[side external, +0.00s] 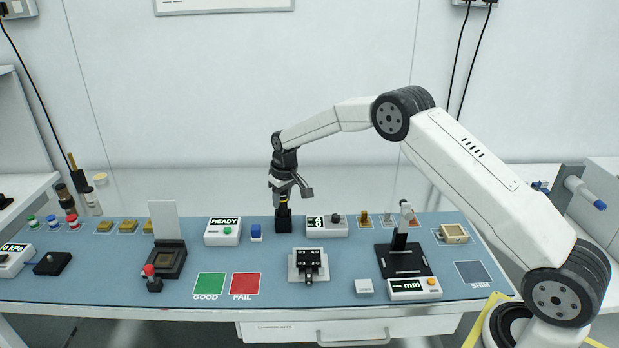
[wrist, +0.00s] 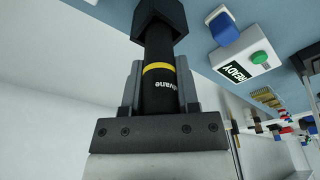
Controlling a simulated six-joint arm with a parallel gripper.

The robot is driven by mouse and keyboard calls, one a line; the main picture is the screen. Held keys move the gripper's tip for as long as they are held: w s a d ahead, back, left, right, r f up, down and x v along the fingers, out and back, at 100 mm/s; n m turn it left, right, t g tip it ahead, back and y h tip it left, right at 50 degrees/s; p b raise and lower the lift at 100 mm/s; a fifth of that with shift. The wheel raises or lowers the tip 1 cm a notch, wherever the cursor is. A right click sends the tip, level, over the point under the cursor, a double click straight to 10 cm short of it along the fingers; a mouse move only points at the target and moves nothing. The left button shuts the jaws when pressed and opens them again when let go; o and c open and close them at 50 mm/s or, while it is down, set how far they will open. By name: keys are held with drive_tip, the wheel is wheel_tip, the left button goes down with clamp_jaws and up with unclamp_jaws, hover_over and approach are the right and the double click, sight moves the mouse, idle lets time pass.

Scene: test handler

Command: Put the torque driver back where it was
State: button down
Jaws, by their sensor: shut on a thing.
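The torque driver (wrist: 160,95) is a black cylinder with a yellow band and pale lettering. My gripper (wrist: 160,82) is shut on it, one grey finger on each side. In the side view my gripper (side external: 283,201) points down over a black square block (side external: 283,224) at the back middle of the blue mat. The block also shows in the wrist view (wrist: 163,14), at the far end of the driver. The driver's end meets the block; how deep it sits inside is hidden. The driver is mostly hidden by my gripper in the side view.
Left of the block are a blue-topped piece (side external: 256,233) and the READY box (side external: 222,232). Close on the right is a box with a numeric display (side external: 327,227). A black-and-grey fixture (side external: 308,265) stands in front. Green GOOD (side external: 209,285) and red FAIL (side external: 245,285) squares are empty.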

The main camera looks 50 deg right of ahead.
drive_tip(key=shift+f, duration=0.1)
drive_tip(key=shift+c, duration=1.7)
unclamp_jaws()
wheel_tip(320, 180, up, 12)
drive_tip(key=s, duration=0.1)
drive_tip(key=shift+s, duration=0.4)
drive_tip(key=shift+s, duration=0.15)
drive_tip(key=s+a+f, duration=0.1)
drive_tip(key=s+a, duration=0.1)
drive_tip(key=s, duration=0.8)
drive_tip(key=s+a+f, duration=0.2)
drive_tip(key=s, duration=0.9)
drive_tip(key=s+a+f, duration=0.2)
drive_tip(key=s, duration=0.8)
drive_tip(key=shift+s+a+f+t, duration=0.25)
drive_tip(key=shift+a+t, duration=0.1)
drive_tip(key=shift+t, duration=0.05)
